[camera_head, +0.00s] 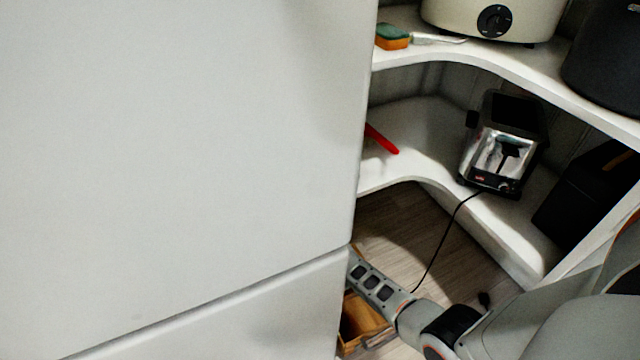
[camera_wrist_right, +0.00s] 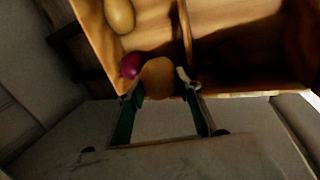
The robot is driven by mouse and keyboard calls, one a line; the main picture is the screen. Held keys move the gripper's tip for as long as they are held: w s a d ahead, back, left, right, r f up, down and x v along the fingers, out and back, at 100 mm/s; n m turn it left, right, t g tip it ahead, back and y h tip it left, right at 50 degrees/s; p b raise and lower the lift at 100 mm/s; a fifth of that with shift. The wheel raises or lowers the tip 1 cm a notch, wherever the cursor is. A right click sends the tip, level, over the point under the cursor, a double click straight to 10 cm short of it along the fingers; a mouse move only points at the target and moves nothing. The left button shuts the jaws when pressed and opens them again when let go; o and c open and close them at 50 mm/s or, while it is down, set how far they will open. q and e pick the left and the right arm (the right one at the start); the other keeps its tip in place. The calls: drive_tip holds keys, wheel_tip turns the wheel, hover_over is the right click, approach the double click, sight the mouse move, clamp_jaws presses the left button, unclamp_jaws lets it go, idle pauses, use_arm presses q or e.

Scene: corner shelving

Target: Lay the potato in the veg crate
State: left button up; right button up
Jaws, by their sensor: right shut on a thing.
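The veg crate (camera_wrist_right: 97,32) is a wooden box with a divider, seen from above in the right wrist view. Part of it shows low in the head view (camera_head: 368,328), beside my right arm. My right gripper (camera_wrist_right: 157,90) is shut on a round brown potato (camera_wrist_right: 158,76). The potato is at the crate's near side, left of the divider; I cannot tell whether it touches the crate's floor. In the head view the white panel hides my right gripper and the potato. My left gripper is not in view.
A red onion (camera_wrist_right: 130,65) is right beside the potato, and a yellowish oval vegetable (camera_wrist_right: 120,15) lies farther back in the same compartment. A big white panel (camera_head: 180,150) fills the left. A toaster (camera_head: 503,148) stands on the lower shelf, its black cord (camera_head: 437,245) hanging near my arm.

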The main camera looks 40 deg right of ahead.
drive_tip(key=shift+w+r, duration=0.15)
drive_tip(key=shift+w, duration=0.05)
drive_tip(key=shift+f, duration=0.5)
drive_tip(key=shift+f, duration=0.15)
drive_tip(key=o, duration=1.1)
drive_tip(key=shift+s, duration=0.1)
drive_tip(key=shift+o, duration=0.2)
